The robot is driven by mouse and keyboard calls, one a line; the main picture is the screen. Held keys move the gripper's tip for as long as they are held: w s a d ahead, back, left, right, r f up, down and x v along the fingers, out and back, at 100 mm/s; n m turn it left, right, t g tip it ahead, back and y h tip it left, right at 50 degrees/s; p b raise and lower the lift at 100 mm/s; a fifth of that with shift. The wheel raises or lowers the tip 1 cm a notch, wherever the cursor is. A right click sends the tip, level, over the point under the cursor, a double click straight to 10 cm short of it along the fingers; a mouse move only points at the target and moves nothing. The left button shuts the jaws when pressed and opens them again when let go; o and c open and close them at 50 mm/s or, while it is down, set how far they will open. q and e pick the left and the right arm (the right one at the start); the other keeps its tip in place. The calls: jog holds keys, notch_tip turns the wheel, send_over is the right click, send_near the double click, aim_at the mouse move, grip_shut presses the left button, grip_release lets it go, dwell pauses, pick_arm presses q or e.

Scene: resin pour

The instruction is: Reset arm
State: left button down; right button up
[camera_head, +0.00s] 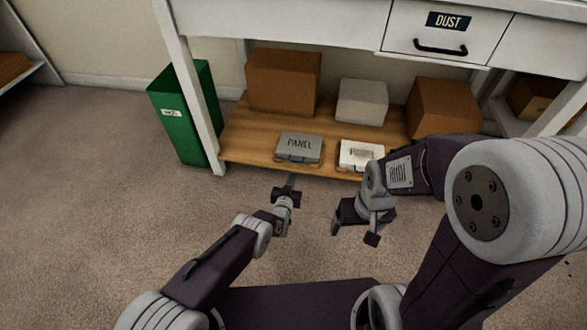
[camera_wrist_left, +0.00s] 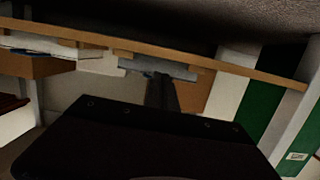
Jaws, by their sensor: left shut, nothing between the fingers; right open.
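My left gripper (camera_head: 290,182) is shut and empty, in front of the wooden lower shelf and just below the grey PANEL case. It also shows in the left wrist view (camera_wrist_left: 161,82), where its fingers point toward the shelf edge and the grey case. My right gripper (camera_head: 352,234) is open and empty over the carpet, to the right of my left gripper and in front of a white case. My right arm comes in from the right and hides part of the floor and shelf.
The wooden shelf (camera_head: 243,142) carries the grey PANEL case (camera_head: 300,148), the white case (camera_head: 360,154), brown boxes (camera_head: 284,82) and a pale box (camera_head: 362,102). A green bin (camera_head: 183,115) stands left of it. Above is a DUST drawer (camera_head: 446,28). The carpet at left is clear.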

pick_arm(q)
jog(key=shift+s+a+f, duration=0.2)
jog(key=shift+s+f, duration=0.45)
jog(key=shift+f, duration=0.1)
jog(key=shift+s+a+f, duration=0.2)
jog(key=shift+s+f, duration=0.45)
jog(key=shift+f, duration=0.05)
